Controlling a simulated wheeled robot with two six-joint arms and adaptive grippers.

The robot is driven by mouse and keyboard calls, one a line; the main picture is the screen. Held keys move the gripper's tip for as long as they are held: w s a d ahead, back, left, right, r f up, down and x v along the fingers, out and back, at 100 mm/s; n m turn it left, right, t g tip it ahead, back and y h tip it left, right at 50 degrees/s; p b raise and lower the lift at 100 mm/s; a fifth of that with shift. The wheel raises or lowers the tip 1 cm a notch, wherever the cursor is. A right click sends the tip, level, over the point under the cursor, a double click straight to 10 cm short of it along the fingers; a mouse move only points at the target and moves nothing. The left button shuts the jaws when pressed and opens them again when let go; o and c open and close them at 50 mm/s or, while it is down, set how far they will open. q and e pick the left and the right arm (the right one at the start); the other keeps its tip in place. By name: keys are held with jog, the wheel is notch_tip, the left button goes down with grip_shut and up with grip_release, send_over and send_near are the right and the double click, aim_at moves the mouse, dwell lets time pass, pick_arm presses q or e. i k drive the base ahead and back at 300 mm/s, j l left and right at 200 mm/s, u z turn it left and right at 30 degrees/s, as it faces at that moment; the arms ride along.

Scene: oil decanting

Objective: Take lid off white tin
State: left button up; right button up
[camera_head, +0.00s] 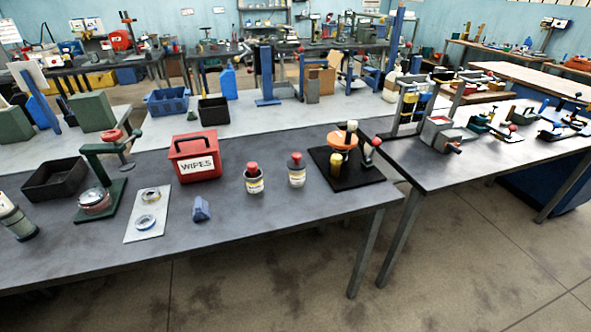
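I cannot tell for sure which of the two is the white tin. Neither of my grippers shows in the head view, and nothing touches the tins.
A red WIPES box (195,165) stands behind left. A black-based fixture with an orange part (342,143) stands right of the tins. A blue block (201,209), white plate (148,230), green press (103,150) and black bin (55,183) are left. The table front is clear.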

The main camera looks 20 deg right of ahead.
aim_at(297, 164)
jog(key=u, duration=0.15)
jog(key=l+u, duration=0.35)
jog(key=l, duration=0.2)
jog(key=l+u, duration=0.3)
jog(key=l, duration=0.25)
jog(key=k+l+u, duration=0.1)
jog(key=l+u, duration=0.25)
jog(key=l, duration=0.15)
